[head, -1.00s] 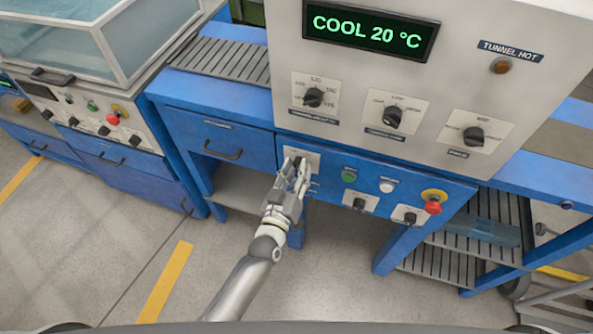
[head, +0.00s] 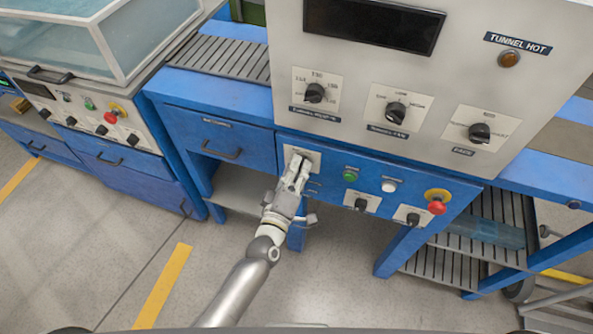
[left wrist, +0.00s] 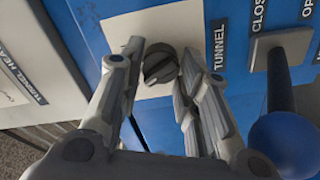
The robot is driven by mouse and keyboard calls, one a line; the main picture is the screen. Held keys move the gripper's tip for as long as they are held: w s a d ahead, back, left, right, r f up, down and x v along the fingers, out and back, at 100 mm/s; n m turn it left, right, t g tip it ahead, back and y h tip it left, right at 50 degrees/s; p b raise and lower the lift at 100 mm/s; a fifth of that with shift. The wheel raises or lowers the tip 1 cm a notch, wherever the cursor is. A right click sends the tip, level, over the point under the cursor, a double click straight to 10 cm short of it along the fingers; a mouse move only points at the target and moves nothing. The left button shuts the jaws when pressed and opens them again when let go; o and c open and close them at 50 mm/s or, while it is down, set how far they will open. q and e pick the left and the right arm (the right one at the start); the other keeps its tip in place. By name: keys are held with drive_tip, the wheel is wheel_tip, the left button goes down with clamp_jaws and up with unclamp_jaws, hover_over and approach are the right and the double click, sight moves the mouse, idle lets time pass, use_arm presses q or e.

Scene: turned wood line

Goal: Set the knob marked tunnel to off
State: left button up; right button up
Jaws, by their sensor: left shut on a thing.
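The tunnel knob (left wrist: 160,65) is black and round with a ridge, on a pale plate beside the label TUNNEL (left wrist: 218,46) in the left wrist view. My left gripper (head: 298,161) is at the knob's plate (head: 313,157) on the blue panel, its fingers hiding the knob in the head view. In the left wrist view my left gripper (left wrist: 160,54) has one finger on each side of the knob and is shut on it. The plate's position marks are too hidden to read. The display (head: 374,25) above is dark. My right gripper is not in view.
Right of the knob are a green button (head: 349,175), a white button (head: 389,186), two smaller switches and a red stop button (head: 437,208). In the wrist view a blue ball-ended lever (left wrist: 285,140) stands close to the right finger. A TUNNEL HOT lamp (head: 509,59) is above right.

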use_arm(q)
drive_tip(key=shift+f+n, duration=0.1)
drive_tip(key=shift+n, duration=0.2)
drive_tip(key=o, duration=1)
